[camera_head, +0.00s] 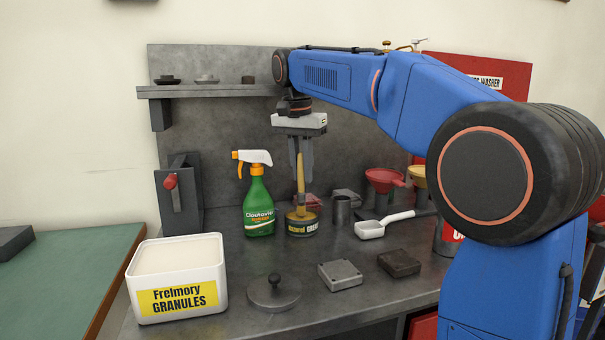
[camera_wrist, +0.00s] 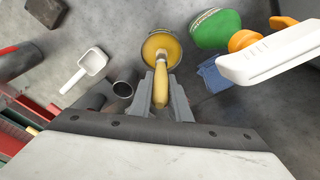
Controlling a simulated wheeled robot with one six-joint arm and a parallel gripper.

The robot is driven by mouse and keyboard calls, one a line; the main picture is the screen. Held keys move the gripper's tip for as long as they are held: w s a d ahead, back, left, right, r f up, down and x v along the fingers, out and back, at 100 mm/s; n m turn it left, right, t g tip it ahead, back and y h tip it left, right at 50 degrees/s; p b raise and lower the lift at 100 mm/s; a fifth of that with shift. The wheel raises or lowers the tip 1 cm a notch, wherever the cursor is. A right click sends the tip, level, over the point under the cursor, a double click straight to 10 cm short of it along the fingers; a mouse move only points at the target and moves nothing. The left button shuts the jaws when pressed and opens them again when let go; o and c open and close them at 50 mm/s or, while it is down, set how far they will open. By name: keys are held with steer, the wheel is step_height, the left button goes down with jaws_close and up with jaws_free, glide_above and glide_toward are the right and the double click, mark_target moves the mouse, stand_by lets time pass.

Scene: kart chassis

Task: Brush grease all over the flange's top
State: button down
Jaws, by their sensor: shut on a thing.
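My gripper (camera_head: 301,176) points straight down and is shut on the yellow wooden handle of a brush (camera_head: 300,165). The brush (camera_wrist: 161,92) also shows between the fingers in the wrist view. Its lower end is at the mouth of a round grease tin (camera_head: 302,226) with a dark label; the bristles are hidden, and I cannot tell how deep they sit. The tin (camera_wrist: 156,40) shows yellow inside in the wrist view. A square grey metal block with corner holes (camera_head: 340,275), likely the flange, lies at the front of the bench, apart from the brush.
A green spray bottle (camera_head: 258,208) stands close left of the tin, a metal cup (camera_head: 341,211) close right. A white scoop (camera_head: 370,229), a dark block (camera_head: 399,263), a round knobbed lid (camera_head: 274,294) and a white granules tub (camera_head: 178,258) stand around. A shelf (camera_head: 215,91) is behind.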

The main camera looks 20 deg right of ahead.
steer(key=shift+r, duration=3.15)
